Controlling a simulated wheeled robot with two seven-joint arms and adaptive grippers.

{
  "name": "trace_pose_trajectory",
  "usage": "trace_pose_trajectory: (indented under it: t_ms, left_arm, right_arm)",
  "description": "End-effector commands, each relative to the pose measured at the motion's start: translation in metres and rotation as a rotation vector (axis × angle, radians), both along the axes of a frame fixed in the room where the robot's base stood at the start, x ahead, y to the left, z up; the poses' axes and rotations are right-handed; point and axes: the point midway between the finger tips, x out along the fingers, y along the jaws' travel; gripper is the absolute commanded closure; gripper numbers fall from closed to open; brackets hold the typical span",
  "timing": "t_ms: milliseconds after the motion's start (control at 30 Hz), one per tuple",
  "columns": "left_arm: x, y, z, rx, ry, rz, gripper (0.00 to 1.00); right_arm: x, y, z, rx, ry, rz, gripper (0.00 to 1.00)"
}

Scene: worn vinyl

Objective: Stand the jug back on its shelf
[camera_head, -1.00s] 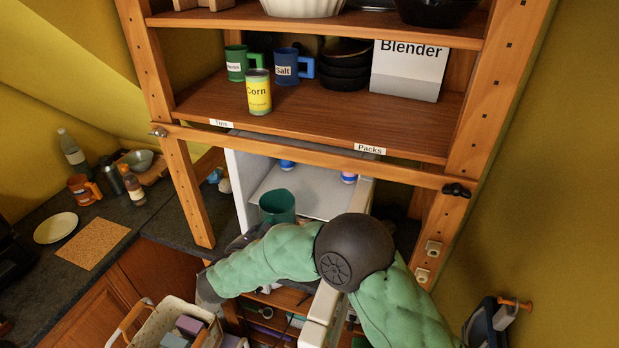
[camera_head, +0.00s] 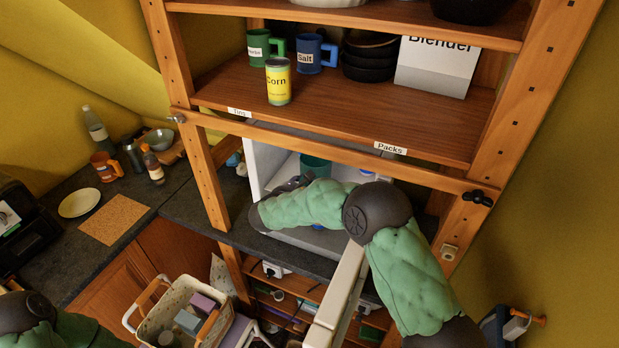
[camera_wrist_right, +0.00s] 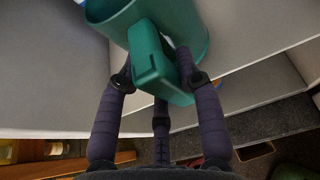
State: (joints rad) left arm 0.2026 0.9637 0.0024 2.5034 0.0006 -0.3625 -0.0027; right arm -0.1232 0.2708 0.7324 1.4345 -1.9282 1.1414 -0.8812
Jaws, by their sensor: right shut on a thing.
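The teal jug (camera_head: 316,162) shows in the head view inside the open white cabinet (camera_head: 258,170), partly hidden by my right arm and the rail. In the right wrist view the jug (camera_wrist_right: 188,22) has its handle (camera_wrist_right: 152,62) towards me. My right gripper (camera_wrist_right: 160,82) is shut on this handle. It also shows small and dark in the head view (camera_head: 290,184). The jug is over a pale grey shelf surface (camera_wrist_right: 255,35); I cannot tell whether its base touches it. My left gripper is out of view; only part of my left arm shows at lower left.
A wooden rail (camera_head: 330,155) crosses above the cabinet opening. A pale door or panel edge (camera_head: 338,295) juts out below my right arm. Above stand a corn tin (camera_head: 278,82), mugs, dark bowls and a Blender box (camera_head: 432,68). A basket (camera_head: 185,320) is at lower left.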

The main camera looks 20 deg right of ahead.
Motion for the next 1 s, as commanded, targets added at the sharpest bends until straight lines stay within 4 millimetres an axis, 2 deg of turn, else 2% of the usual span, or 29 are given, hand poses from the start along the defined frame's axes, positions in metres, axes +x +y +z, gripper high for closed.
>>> trace_pose_trajectory:
  t_ms: [267,500,633,1000]
  left_arm:
    - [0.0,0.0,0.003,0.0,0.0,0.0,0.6]
    - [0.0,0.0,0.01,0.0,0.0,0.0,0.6]
    - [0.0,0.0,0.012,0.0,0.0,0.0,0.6]
    - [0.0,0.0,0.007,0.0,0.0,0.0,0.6]
  right_arm:
    - [0.013,-0.014,0.001,-0.002,-0.001,0.0,1.0]
    - [0.035,-0.041,0.001,-0.001,-0.001,-0.002,1.0]
    - [0.035,-0.039,-0.014,-0.001,0.001,0.001,1.0]
    - [0.035,-0.039,-0.018,-0.001,-0.001,0.001,1.0]
